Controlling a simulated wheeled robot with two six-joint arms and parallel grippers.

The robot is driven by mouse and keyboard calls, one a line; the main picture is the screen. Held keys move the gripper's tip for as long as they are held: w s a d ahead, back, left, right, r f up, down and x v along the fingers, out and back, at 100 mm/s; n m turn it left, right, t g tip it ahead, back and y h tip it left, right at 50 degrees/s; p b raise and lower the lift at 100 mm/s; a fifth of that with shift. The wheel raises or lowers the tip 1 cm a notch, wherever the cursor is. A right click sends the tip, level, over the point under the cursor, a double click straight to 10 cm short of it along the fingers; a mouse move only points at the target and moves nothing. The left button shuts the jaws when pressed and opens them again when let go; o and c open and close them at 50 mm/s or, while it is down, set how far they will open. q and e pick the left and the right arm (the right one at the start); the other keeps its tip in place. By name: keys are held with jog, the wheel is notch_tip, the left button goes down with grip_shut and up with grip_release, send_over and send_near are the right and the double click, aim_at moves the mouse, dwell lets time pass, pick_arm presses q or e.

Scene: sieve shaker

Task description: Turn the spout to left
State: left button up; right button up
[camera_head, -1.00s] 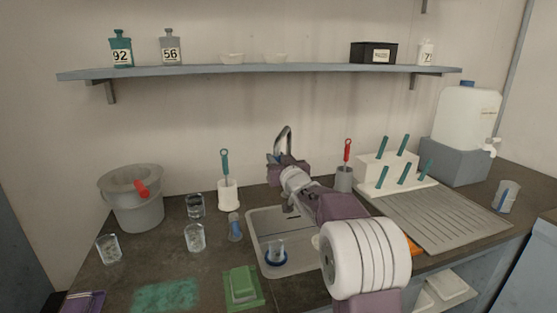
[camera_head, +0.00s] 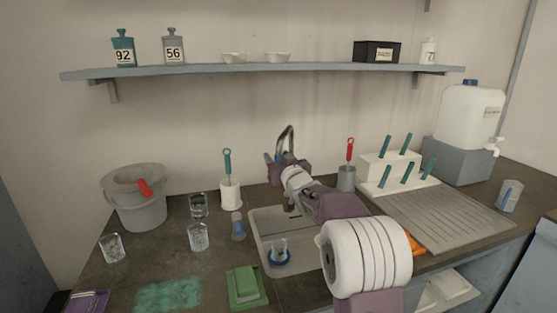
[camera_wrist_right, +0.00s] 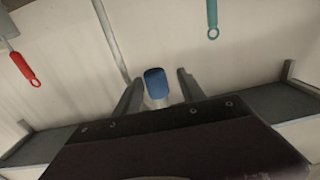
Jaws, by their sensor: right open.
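The tap's metal spout (camera_head: 287,132) rises as a curved pipe behind the sink (camera_head: 257,228), against the wall. My right gripper (camera_head: 279,158) is at the spout, below its bend, and hides the lower part of the tap. In the right wrist view my right gripper (camera_wrist_right: 158,85) is open, with its two fingers apart. A blue-tipped piece (camera_wrist_right: 155,82) shows between the fingers, with a gap on each side. It seems to be part of the tap; I cannot tell which part. A metal pipe (camera_wrist_right: 110,40) runs beside it. My left gripper is not in view.
A blue-based glass (camera_head: 279,252) stands in the sink. A white holder with a teal brush (camera_head: 230,194) is left of the tap; a grey holder with a red brush (camera_head: 346,178) is right. A drying rack (camera_head: 445,218) lies right. A shelf (camera_head: 200,71) runs above.

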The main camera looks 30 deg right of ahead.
jog(key=s+a, duration=0.1)
jog(key=s, duration=0.8)
jog(key=shift+a, duration=0.2)
